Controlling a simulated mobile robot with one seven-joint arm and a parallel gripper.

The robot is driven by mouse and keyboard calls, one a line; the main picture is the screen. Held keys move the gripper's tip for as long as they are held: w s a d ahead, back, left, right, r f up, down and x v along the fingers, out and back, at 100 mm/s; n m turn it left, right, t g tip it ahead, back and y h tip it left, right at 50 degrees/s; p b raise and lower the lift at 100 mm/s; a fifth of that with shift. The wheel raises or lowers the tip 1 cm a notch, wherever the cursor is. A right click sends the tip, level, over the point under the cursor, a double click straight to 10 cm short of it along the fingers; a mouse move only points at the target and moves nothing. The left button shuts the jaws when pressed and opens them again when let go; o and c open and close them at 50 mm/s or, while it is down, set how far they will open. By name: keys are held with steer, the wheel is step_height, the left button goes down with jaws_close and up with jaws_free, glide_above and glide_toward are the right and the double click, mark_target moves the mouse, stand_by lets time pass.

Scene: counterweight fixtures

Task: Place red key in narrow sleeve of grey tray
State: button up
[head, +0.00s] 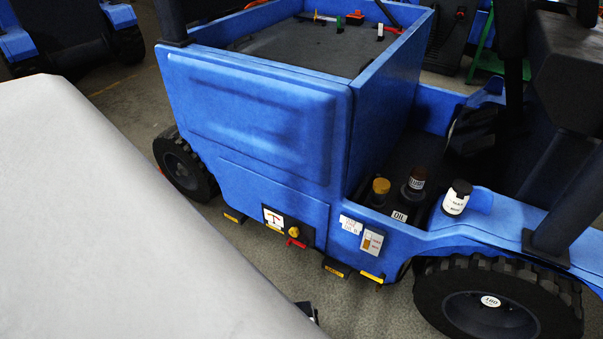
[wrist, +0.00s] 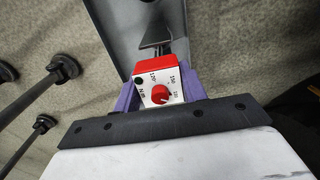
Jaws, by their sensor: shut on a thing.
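In the wrist view, my gripper (wrist: 152,97) has purple fingers on both sides of a small red-topped block (wrist: 154,66). Its white face has black numbers and a red knob. I take this block to be the red key; its far end is hidden. Just beyond it is a long grey channel-like thing (wrist: 124,22) with a dark flat piece (wrist: 154,40) inside. I cannot tell whether this is the grey tray, or whether the block touches it. No narrow sleeve can be made out. My gripper is not clearly visible in the head view.
A blue vehicle (head: 245,120) fills the middle of the head view, with a dark bed (head: 295,50) holding small coloured items. Bottles (head: 457,197) stand on its right side. Black rods with round ends (wrist: 44,122) lie at left in the wrist view.

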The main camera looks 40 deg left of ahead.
steer(key=shift+f+b, duration=0.35)
steer(key=shift+f, duration=0.25)
steer(key=o, duration=1.3)
steer(key=shift+c, duration=0.2)
